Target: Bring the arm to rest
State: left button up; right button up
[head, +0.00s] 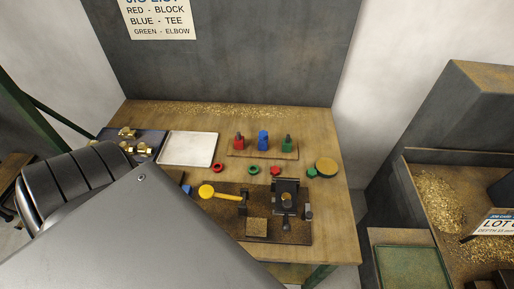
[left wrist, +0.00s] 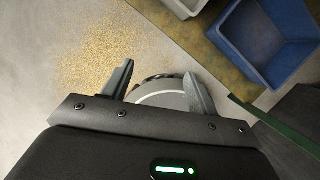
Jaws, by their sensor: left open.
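My left gripper (left wrist: 160,85) is open in the left wrist view, its two fingers apart with nothing gripped between them. It points down over a pale floor (left wrist: 50,40) strewn with brass chips (left wrist: 105,50). In the head view a large part of my arm fills the lower left, and the gripper's fingers do not show there. The arm hides the front left of the wooden workbench (head: 335,225). My right gripper is in neither view.
The bench holds a white tray (head: 188,148), a drilling fixture (head: 287,195), a yellow-headed tool (head: 207,191), brass fittings (head: 144,150) and red, blue and green pieces on a wooden strip (head: 262,154). A blue bin (left wrist: 265,40) lies right of the left gripper. A chip-filled bin (head: 440,205) stands far right.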

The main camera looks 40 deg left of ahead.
pick_arm(q)
jog(key=w+d+f+n+h+b, duration=0.1)
jog(key=w+d+f+n+b, duration=0.15)
jog(key=f+n, duration=0.3)
jog(key=w+d+f+n+b, duration=0.1)
jog(key=w+f+n+b, duration=0.25)
jog(key=f, duration=0.35)
jog(key=s+d+f+n+h+b, duration=0.2)
jog(key=d+f+n+b, duration=0.2)
jog(key=n, duration=0.8)
notch_tip(320, 180, down, 3)
jog(key=shift+s+d+r+h, duration=0.15)
jog(key=shift+d+h, duration=0.25)
jog(key=shift+d, duration=0.85)
